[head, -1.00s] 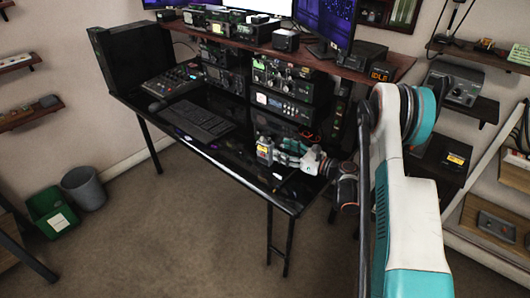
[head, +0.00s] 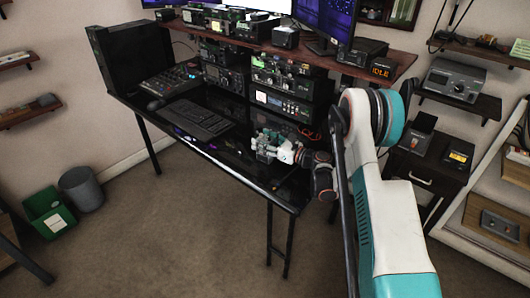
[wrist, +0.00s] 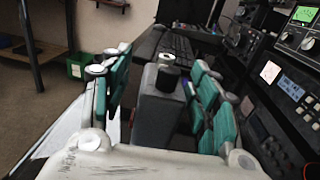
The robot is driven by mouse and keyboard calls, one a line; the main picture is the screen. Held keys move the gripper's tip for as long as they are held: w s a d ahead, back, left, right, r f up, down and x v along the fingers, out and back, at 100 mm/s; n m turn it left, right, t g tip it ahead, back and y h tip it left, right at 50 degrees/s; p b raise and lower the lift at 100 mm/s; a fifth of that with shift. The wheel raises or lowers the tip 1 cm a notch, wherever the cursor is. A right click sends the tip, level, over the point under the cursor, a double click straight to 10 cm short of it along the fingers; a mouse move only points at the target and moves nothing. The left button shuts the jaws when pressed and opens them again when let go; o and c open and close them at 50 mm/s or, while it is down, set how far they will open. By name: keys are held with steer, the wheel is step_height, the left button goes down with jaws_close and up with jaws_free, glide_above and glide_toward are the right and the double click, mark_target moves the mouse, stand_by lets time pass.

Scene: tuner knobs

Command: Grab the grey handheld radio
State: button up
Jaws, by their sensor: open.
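The grey handheld radio (wrist: 155,108) stands upright in the wrist view, with a dark and silver knob on its top. My gripper (wrist: 160,95) is open, with one set of teal finger pads on each side of the radio. A gap shows on the left of the radio; on the right the pads look close, and I cannot tell if they touch. In the head view my gripper (head: 266,146) is low over the front of the black desk and hides most or all of the radio.
The black desk (head: 225,152) carries a keyboard (head: 195,119) to the left and stacked radio units (head: 283,98) behind my gripper. A wooden shelf (head: 345,66) with monitors overhangs the back. In the wrist view, equipment fronts (wrist: 285,90) stand close on the right. Floor in front is free.

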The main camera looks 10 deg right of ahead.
steer(key=shift+w+a+f+b, duration=0.2)
steer(key=shift+w+a+b, duration=0.1)
steer(key=shift+w+a, duration=0.2)
steer(key=shift+w+a+f+b, duration=0.15)
steer(key=shift+w+a+b, duration=0.1)
steer(key=shift+w+a, duration=0.25)
steer(key=shift+w+a+r, duration=0.15)
steer(key=shift+w, duration=0.3)
jaws_close()
